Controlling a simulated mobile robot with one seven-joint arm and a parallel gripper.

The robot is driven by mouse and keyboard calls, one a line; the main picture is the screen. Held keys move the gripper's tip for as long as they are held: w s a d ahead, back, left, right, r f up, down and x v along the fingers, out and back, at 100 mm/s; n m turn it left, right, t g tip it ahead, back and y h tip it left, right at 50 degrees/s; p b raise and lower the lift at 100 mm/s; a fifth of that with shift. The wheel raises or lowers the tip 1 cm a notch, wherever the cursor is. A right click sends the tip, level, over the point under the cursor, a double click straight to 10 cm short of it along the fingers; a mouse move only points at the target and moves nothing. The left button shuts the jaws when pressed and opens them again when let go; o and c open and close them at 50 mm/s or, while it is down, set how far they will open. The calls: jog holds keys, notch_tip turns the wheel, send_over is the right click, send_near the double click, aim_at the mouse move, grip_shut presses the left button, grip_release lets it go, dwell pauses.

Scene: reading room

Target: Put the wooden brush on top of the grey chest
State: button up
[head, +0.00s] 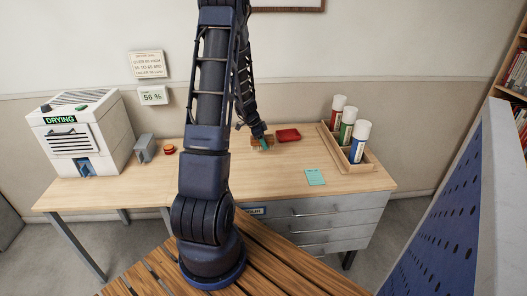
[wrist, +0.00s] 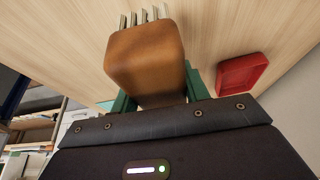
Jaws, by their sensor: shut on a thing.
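The wooden brush (wrist: 146,58) is a brown block with pale bristle tufts, held between the green fingers of my gripper (wrist: 150,100) in the wrist view. In the head view my gripper (head: 262,138) is low over the back of the desk, shut on the brush (head: 261,146). I cannot tell whether the bristles touch the desktop. A grey chest of drawers (head: 322,224) with long handles stands under the right part of the wooden desktop, which covers its top. My arm hides part of its left side.
A red tray (head: 288,135) lies just right of my gripper. A wooden rack (head: 341,154) of bottles and a teal card (head: 315,177) are further right. A white drying cabinet (head: 80,132), a grey object (head: 143,149) and a red round item (head: 169,150) stand left.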

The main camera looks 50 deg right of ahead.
aim_at(264, 156)
jog(key=shift+f, duration=2.55)
jog(key=shift+f, duration=0.1)
jog(key=o, duration=1.1)
jog(key=shift+c, duration=0.2)
jog(key=v, duration=1.2)
jog(key=shift+r, duration=0.2)
